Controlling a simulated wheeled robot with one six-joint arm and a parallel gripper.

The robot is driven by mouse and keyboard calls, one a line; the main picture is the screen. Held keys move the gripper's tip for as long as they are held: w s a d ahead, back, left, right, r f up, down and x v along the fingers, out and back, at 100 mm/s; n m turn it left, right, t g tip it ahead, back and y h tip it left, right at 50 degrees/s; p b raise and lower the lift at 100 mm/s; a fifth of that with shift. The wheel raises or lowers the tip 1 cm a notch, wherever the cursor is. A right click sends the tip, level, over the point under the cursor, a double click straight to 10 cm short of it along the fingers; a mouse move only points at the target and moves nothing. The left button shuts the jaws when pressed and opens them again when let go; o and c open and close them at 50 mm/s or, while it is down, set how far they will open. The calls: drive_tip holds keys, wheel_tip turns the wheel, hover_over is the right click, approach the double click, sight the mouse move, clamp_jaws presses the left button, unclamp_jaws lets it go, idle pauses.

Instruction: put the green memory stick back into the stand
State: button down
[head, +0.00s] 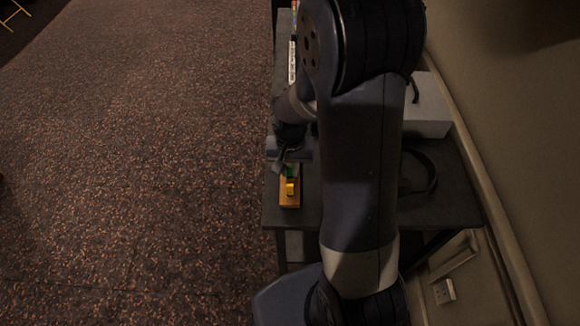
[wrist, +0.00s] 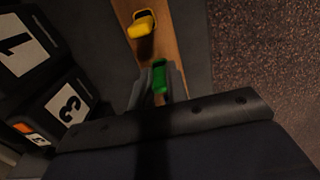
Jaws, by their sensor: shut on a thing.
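The green memory stick (wrist: 159,77) is between the two fingers of my gripper (wrist: 158,86), which is shut on it. The wooden stand (wrist: 180,42) lies under and beyond the fingers in the wrist view. A yellow stick (wrist: 141,27) stands at the stand's far end, apart from the green one. In the head view my gripper (head: 289,163) is over the back part of the stand (head: 289,204), with the green stick (head: 290,171) just behind the yellow one (head: 291,189). I cannot tell whether the green stick's lower end is inside a slot.
Dark blocks numbered 1 (wrist: 20,45) and 3 (wrist: 68,104) are left of the stand in the wrist view. The dark desk (head: 440,200) carries a grey box (head: 428,110) and a black cable (head: 430,172). The desk's left edge is close to the stand, with speckled floor (head: 150,150) beyond.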

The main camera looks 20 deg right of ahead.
drive_tip(key=c, duration=1.3)
unclamp_jaws()
wheel_tip(320, 180, up, 11)
drive_tip(key=shift+p, duration=0.3)
drive_tip(key=shift+f, duration=0.2)
wheel_tip(320, 180, down, 11)
drive_tip(key=shift+r, duration=0.45)
drive_tip(key=shift+f, duration=0.15)
